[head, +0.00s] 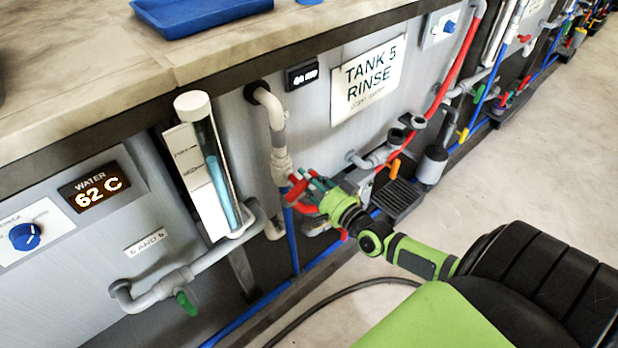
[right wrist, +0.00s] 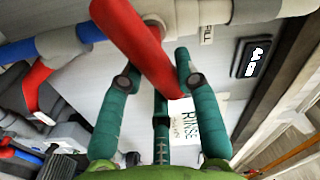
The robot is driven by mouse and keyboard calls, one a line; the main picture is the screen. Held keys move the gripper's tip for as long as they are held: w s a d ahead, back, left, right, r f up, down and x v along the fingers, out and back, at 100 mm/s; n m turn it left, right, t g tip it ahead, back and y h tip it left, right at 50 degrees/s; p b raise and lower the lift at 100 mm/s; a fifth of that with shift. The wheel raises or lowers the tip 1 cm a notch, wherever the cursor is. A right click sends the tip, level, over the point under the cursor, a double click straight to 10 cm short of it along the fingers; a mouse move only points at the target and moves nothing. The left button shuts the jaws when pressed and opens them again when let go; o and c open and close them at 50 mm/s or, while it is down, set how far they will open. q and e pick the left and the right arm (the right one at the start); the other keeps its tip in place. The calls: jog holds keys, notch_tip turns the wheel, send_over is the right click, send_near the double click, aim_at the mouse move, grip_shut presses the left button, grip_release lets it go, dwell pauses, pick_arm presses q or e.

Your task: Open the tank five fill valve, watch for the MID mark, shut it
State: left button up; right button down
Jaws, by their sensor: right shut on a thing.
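The fill valve's red lever (head: 296,191) is on the pale vertical pipe left of the TANK 5 RINSE sign (head: 368,79). My right gripper (head: 312,188) is shut on it. In the right wrist view the red lever (right wrist: 138,48) slants across the pipe and runs between the teal fingers of my right gripper (right wrist: 160,90). A FILL label (right wrist: 207,34) is beside the pipe. The sight tube (head: 217,165) stands left of the valve, with light blue liquid in its lower part. Its scale marks are too small to read surely. My left gripper is out of view.
A WATER display (head: 94,187) reads 62 C, with a blue knob (head: 25,236) near it. A green-handled valve (head: 186,303) is low on the left. Red and blue hoses and an orange handle (head: 394,169) are right of my gripper. The floor at right is clear.

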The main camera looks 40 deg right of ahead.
jog(key=shift+f+m+b, duration=0.2)
jog(key=shift+m+b, duration=0.1)
jog(key=shift+m, duration=0.6)
jog(key=shift+f+m, duration=0.1)
jog(key=shift+m, duration=0.3)
jog(key=shift+f+m+b, duration=0.1)
jog(key=shift+m+b, duration=0.3)
jog(key=shift+m, duration=0.7)
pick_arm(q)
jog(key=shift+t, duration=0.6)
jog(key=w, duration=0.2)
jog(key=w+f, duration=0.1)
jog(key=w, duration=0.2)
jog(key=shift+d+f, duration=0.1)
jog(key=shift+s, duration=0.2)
pick_arm(e)
jog(key=c, duration=1.1)
grip_release()
jog(key=shift+c, duration=0.2)
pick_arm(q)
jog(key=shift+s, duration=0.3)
pick_arm(e)
jog(key=shift+o, duration=1.3)
jog(key=shift+f, duration=0.1)
jog(key=shift+s, duration=0.1)
